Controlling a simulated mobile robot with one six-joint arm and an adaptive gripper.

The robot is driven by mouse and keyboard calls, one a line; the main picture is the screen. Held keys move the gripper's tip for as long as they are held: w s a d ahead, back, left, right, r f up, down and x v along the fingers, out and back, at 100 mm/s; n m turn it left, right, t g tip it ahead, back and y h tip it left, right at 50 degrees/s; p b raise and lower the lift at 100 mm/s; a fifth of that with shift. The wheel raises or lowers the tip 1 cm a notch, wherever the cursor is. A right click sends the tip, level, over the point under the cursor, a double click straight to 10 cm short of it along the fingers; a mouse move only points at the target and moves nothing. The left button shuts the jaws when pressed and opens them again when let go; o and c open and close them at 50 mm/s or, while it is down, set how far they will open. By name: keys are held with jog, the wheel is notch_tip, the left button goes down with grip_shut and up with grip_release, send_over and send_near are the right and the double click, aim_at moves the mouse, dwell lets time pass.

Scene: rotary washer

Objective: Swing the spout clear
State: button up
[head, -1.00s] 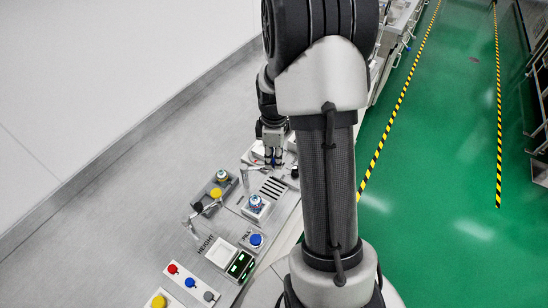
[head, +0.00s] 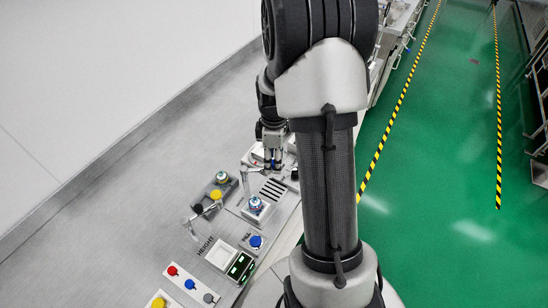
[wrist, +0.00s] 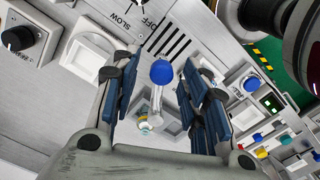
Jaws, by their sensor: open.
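The spout (wrist: 156,103) is a slim pale metal arm with a round blue knob (wrist: 162,72) at its near end. In the wrist view the knob lies between my gripper's (wrist: 160,87) two blue-padded fingers, with gaps on both sides; I cannot tell its depth between them. In the head view my gripper (head: 273,164) points down over the panel, and the thin spout (head: 244,186) shows to its left. My gripper is open and empty.
A slotted grille (head: 271,189) is below my gripper. A grey block with a yellow button (head: 216,194) stands left. A blue button (head: 255,241) and a green-lit display (head: 240,265) are nearer. A black dial (wrist: 17,38) shows in the wrist view.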

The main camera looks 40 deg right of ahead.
notch_tip(320, 180, up, 12)
dwell(0.5)
dwell(0.4)
